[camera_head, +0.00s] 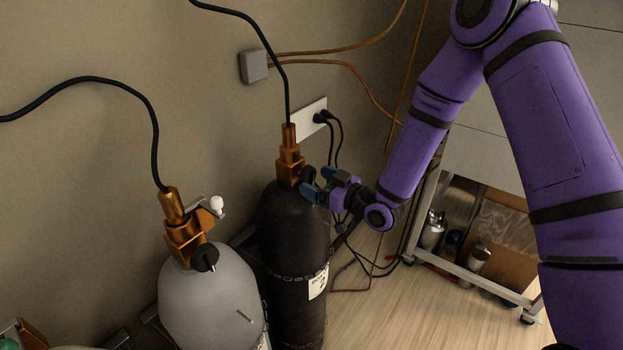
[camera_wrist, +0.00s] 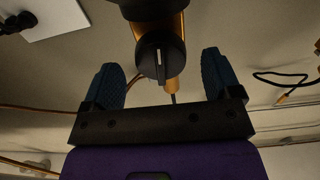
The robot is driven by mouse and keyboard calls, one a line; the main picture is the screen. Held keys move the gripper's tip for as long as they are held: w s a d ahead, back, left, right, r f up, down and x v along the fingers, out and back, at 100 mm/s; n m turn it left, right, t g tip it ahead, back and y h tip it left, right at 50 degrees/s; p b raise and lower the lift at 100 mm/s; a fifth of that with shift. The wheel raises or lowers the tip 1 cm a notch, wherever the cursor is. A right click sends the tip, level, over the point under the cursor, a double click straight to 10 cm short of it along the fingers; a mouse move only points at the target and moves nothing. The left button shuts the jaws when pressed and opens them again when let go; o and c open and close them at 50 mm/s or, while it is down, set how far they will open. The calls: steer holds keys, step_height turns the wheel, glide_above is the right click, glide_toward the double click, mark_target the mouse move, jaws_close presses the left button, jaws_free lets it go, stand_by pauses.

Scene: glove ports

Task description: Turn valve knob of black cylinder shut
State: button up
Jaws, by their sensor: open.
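The black cylinder (camera_head: 293,240) stands upright against the wall in the head view, with a brass valve (camera_head: 290,158) on top. Its black valve knob (camera_head: 308,174) faces right, toward my gripper (camera_head: 321,184). In the wrist view the round knob (camera_wrist: 160,58) shows a pale line running nearly up and down the picture. My gripper (camera_wrist: 164,82) is open, with one blue finger on each side of the knob and visible gaps between. I cannot tell how deep the knob sits between the fingers.
A grey cylinder (camera_head: 208,300) with its own brass valve and black knob stands to the left. A black hose (camera_head: 283,85) rises from the black cylinder's valve. A wall socket (camera_head: 311,117) with cables is behind. A wheeled cart (camera_head: 470,262) stands at right.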

steer(key=shift+x, duration=1.15)
steer(key=c, duration=0.9)
